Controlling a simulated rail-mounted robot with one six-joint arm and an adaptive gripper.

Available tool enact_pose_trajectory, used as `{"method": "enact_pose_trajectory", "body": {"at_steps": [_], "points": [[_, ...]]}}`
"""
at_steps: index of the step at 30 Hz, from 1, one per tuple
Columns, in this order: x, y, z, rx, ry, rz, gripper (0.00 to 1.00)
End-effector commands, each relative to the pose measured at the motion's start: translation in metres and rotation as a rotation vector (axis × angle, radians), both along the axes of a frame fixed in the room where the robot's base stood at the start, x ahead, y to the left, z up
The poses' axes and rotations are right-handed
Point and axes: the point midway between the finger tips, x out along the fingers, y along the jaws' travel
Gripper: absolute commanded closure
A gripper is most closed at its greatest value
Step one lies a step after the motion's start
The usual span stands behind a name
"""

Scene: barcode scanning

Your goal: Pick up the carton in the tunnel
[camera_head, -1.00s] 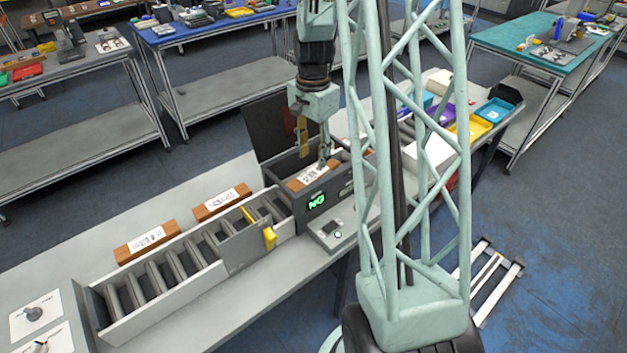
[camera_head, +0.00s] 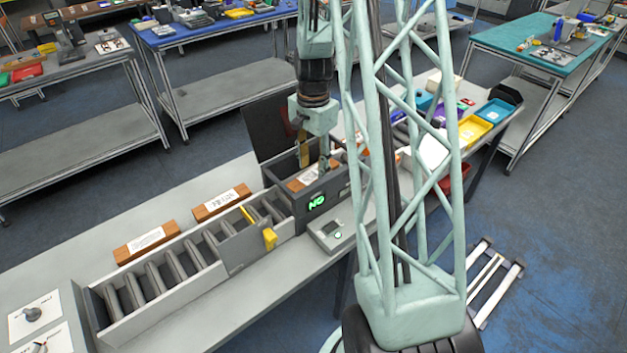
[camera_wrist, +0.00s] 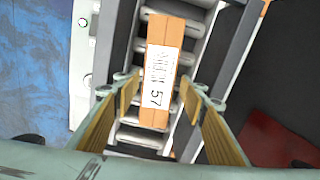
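The carton (camera_head: 308,178) is a brown block with a white label on top. My gripper (camera_head: 317,168) points down into the open tunnel from above. In the wrist view my gripper (camera_wrist: 162,95) has its two yellow-padded fingers spread, one on each side of the carton's near end, with gaps to it. Whether the fingertips reach the carton's height is hard to tell.
A roller conveyor (camera_head: 160,290) with a yellow-handled gate (camera_head: 269,238) leads left from the tunnel. Two brown cartons (camera_head: 146,245) (camera_head: 221,202) lie behind it. A small control box (camera_head: 333,234) sits in front of the tunnel. Coloured trays (camera_head: 473,129) stand at the right.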

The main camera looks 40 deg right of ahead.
Motion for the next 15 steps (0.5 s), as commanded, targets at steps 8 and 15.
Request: {"method": "enact_pose_trajectory", "body": {"at_steps": [8, 15], "points": [[-0.002, 0.001, -0.021, 0.002, 0.002, 0.000, 0.61], [-0.003, 0.001, -0.042, 0.001, 0.002, 0.000, 0.61]]}}
